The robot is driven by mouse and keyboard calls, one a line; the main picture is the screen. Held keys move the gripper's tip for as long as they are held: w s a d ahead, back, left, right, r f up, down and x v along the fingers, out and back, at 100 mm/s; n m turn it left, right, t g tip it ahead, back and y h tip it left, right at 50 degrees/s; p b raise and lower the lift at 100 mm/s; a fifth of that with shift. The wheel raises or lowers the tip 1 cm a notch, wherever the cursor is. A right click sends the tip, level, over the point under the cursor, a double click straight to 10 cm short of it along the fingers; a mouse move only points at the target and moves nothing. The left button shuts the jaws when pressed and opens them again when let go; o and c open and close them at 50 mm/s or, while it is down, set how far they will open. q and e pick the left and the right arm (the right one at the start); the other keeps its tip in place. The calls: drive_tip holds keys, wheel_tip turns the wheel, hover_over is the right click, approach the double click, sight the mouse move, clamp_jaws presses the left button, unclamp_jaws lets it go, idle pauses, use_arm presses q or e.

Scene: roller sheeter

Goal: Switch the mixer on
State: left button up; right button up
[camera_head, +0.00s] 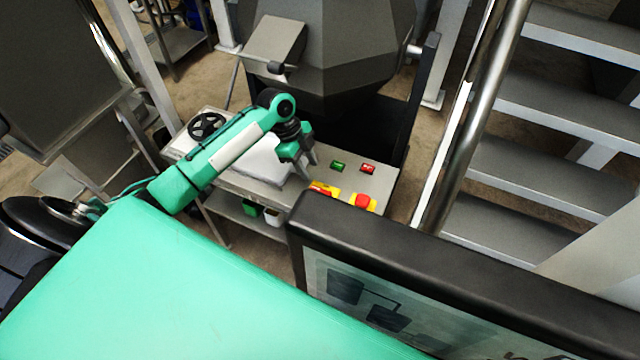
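The mixer (335,45) is a large grey faceted vessel at the top centre. A light panel (380,185) in front of it carries a green button (338,166), a red button (367,169), a red knob on a yellow base (323,189) and a red round button on a yellow box (364,202). My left gripper (312,171) is over the panel, left of the green button. Its two grey fingers look apart, with nothing seen between them. I cannot tell whether it touches the panel. My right gripper is not in view.
A black handwheel (206,126) sits at the panel's left end. A dark-framed screen (420,250) stands in front of the panel and comes close to the yellow-based controls. A metal handrail (470,110) and grey stairs (550,170) are on the right.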

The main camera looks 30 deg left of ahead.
use_arm(q)
drive_tip(key=p+x, duration=0.1)
drive_tip(key=x, duration=0.6)
drive_tip(key=shift+d+f, duration=0.25)
drive_tip(key=shift+f, duration=0.05)
drive_tip(key=shift+w+d+f+p, duration=0.1)
drive_tip(key=shift+d+f+p, duration=0.15)
drive_tip(key=shift+f, duration=0.4)
clamp_jaws()
